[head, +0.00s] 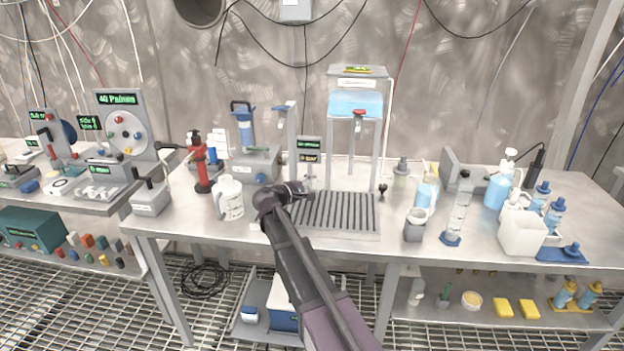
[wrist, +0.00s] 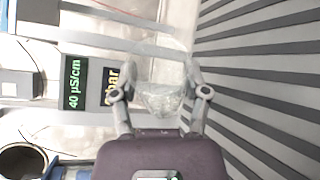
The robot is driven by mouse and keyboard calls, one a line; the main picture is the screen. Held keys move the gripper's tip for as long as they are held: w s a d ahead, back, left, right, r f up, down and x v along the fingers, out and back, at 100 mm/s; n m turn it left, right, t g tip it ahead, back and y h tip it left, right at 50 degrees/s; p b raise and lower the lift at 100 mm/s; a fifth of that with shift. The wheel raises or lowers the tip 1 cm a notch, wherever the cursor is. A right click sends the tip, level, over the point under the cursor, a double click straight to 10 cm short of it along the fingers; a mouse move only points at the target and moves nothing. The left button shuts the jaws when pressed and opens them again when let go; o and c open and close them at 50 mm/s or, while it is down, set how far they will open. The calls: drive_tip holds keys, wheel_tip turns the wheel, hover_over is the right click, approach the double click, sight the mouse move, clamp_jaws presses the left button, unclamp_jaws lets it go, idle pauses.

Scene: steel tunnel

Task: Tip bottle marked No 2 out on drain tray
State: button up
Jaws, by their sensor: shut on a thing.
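My gripper (head: 298,189) is over the left part of the drain tray (head: 345,232), a tray with dark slats on the steel bench. In the wrist view, my gripper (wrist: 162,78) is shut on a clear, see-through bottle (wrist: 161,100), with one finger on each side of it. No No 2 mark can be read on it, and its contents cannot be made out. The wrist picture is rolled onto its side, and the bottle's exact tilt cannot be told. In the head view the bottle is mostly hidden by my gripper. The tray's slats (wrist: 265,90) fill the right of the wrist view.
A tall stand with a blue tank (head: 355,104) rises behind the tray. A small meter (head: 309,150) stands at the tray's back left. A white jug (head: 230,200) is to the left. A grey cup (head: 415,228) and a cylinder (head: 457,215) stand to the right.

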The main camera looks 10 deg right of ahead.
drive_tip(key=shift+w+r+n+g+p, duration=0.15)
drive_tip(key=shift+r+n+g+p, duration=0.15)
drive_tip(key=shift+r+n+p, duration=0.25)
drive_tip(key=shift+r+n+g+y+p, duration=0.35)
drive_tip(key=shift+n+p, duration=0.3)
drive_tip(key=shift+p, duration=0.25)
drive_tip(key=shift+r+n+g+p, duration=0.5)
drive_tip(key=shift+n+g+p, duration=0.35)
drive_tip(key=shift+n+p, duration=0.4)
drive_tip(key=shift+n, duration=0.35)
drive_tip(key=shift+g, duration=0.3)
drive_tip(key=shift+n+g+p, duration=0.3)
drive_tip(key=shift+n+p, duration=0.1)
drive_tip(key=shift+n, duration=0.3)
drive_tip(key=shift+s+d+f+n+g, duration=0.1)
drive_tip(key=shift+s+n+g, duration=0.15)
drive_tip(key=shift+n+g, duration=0.35)
drive_tip(key=shift+s+f+n+g, duration=0.1)
drive_tip(key=shift+s+n+g, duration=0.1)
drive_tip(key=shift+n+g, duration=0.35)
drive_tip(key=shift+r, duration=0.15)
